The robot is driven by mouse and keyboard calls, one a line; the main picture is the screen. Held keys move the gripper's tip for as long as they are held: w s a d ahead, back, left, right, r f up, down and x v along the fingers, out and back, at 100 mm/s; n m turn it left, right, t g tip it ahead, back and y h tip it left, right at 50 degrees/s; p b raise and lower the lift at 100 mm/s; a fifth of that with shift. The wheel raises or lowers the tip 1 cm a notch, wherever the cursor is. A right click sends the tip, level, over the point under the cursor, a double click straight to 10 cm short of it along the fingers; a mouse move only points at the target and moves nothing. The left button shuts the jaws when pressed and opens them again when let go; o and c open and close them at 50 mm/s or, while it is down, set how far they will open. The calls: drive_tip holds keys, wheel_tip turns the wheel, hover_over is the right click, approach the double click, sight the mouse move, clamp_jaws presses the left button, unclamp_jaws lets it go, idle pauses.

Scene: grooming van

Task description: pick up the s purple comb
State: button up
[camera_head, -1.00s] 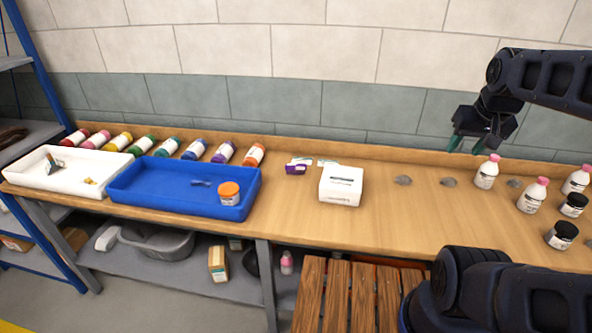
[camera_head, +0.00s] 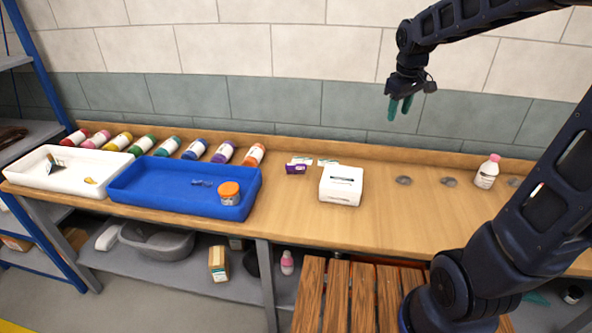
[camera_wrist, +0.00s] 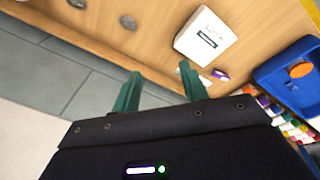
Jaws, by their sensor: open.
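A small purple item (camera_head: 296,169) lies on the bench left of the white box, beside white cards; it also shows in the wrist view (camera_wrist: 220,75). It is too small to tell whether it is a comb. My gripper (camera_head: 399,110) is open and empty, with green fingers pointing down, high in front of the wall and right of the purple item. In the wrist view its fingers (camera_wrist: 160,74) are apart with nothing between them.
A white box (camera_head: 341,186) stands right of the purple item. An orange-lidded jar (camera_head: 229,194) stands in the blue tray. Several coloured bottles (camera_head: 195,149) line the back edge. A pink-capped bottle (camera_head: 487,172) stands at right. Bench right of the box is mostly clear.

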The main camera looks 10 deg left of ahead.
drive_tip(key=w+a+f+n, duration=0.4)
drive_tip(key=w+a, duration=0.2)
drive_tip(key=a, duration=0.3)
drive_tip(key=n+g+h, duration=0.2)
drive_tip(key=n, duration=0.6)
approach(296, 164)
drive_tip(key=shift+s+d, duration=0.15)
drive_tip(key=shift+d, duration=0.2)
drive_tip(key=f, duration=0.5)
drive_tip(key=shift+d+f, duration=0.15)
drive_tip(key=shift+d, duration=0.25)
drive_tip(key=shift+w+d+f, duration=0.1)
drive_tip(key=shift+w+f, duration=0.05)
drive_tip(key=shift+f, duration=1.15)
drive_tip(key=shift+w+d+f, duration=0.1)
drive_tip(key=shift+f, duration=1.2)
clamp_jaws()
